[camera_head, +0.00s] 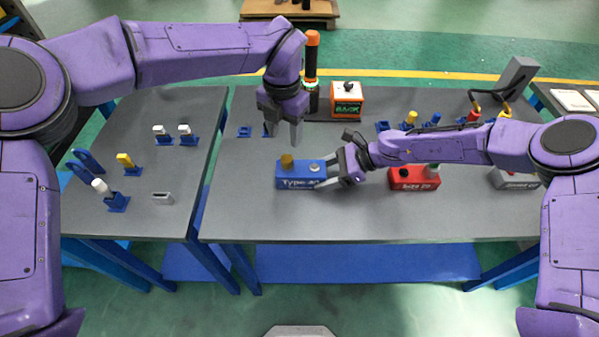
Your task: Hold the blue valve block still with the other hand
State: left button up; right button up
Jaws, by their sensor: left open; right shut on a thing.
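The blue valve block (299,183) lies on the grey table, with white lettering on its front. A yellow knob stands on its left top and a silver round piece on its right top. My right gripper (327,176) is shut on the right end of the blue block. My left gripper (286,142) is open and empty. It points down behind the block in the picture, apart from it.
A red block (414,178) and a grey block (513,179) stand to the right. An orange box (347,100) and an orange-topped post (312,55) stand at the back. Several small blue stands hold coloured pieces on both tables. The front strip of the table is clear.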

aim_at(286, 158)
pick_arm(q)
jog(key=shift+w+f, duration=0.1)
jog(key=shift+f, duration=4.3)
grip_shut()
jog(key=shift+r, duration=0.1)
jog(key=n, duration=0.4)
jog(key=shift+n, duration=0.7)
